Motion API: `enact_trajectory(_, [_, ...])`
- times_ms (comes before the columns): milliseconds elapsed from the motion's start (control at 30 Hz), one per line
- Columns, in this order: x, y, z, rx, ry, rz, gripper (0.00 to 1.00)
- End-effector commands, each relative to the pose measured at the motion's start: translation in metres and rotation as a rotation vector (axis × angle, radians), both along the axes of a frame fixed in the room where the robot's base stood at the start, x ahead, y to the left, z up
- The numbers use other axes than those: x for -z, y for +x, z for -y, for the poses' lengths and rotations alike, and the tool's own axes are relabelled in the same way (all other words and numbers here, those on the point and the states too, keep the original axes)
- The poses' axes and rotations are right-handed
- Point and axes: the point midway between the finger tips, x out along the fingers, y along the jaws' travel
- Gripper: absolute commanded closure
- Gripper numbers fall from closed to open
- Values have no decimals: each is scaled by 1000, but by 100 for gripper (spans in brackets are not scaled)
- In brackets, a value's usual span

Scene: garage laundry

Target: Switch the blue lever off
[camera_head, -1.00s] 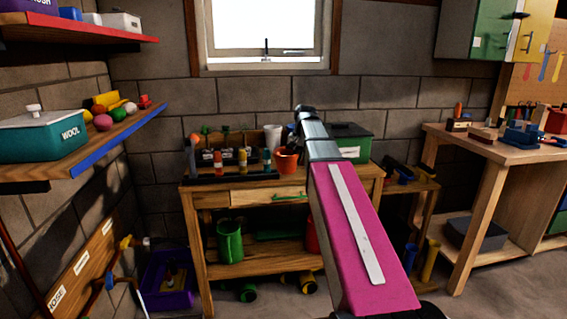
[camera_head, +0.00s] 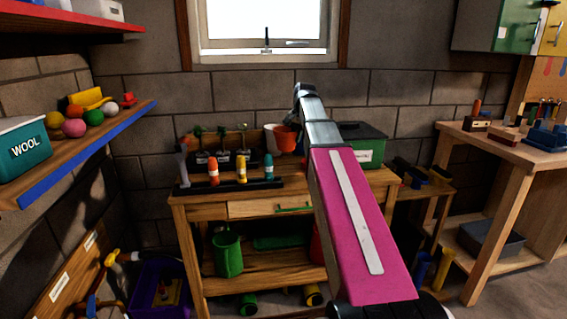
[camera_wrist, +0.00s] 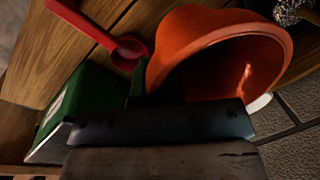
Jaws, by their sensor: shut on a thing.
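Three levers with coloured handles stand on a dark base (camera_head: 225,186) on the wooden workbench. The teal-blue lever (camera_head: 268,167) is at the right, beside the yellow lever (camera_head: 241,170) and the orange-red lever (camera_head: 213,171). All three look upright; I cannot read any on or off marks. My gripper (camera_wrist: 140,97) is shut on an orange pot (camera_head: 287,139), above the bench and right of the levers. The pot also fills much of the wrist view (camera_wrist: 215,55), tilted. My arm hides most of the gripper in the head view.
A white cup (camera_head: 270,138) stands behind the pot. In the wrist view a red spoon-like thing (camera_wrist: 128,50) lies on the wood. A shelf (camera_head: 75,160) juts in at left.

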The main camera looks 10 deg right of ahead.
Motion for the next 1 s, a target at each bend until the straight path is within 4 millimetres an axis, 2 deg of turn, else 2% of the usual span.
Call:
enact_trajectory(167, [16, -1, 0, 0, 0, -2, 100])
enact_trajectory(400, [56, -1, 0, 0, 0, -1, 100])
enact_trajectory(567, [67, -1, 0, -1, 0, -1, 100])
enact_trajectory(833, [98, -1, 0, -1, 0, -1, 100])
enact_trajectory(1000, [100, 0, 0, -1, -1, 1, 100])
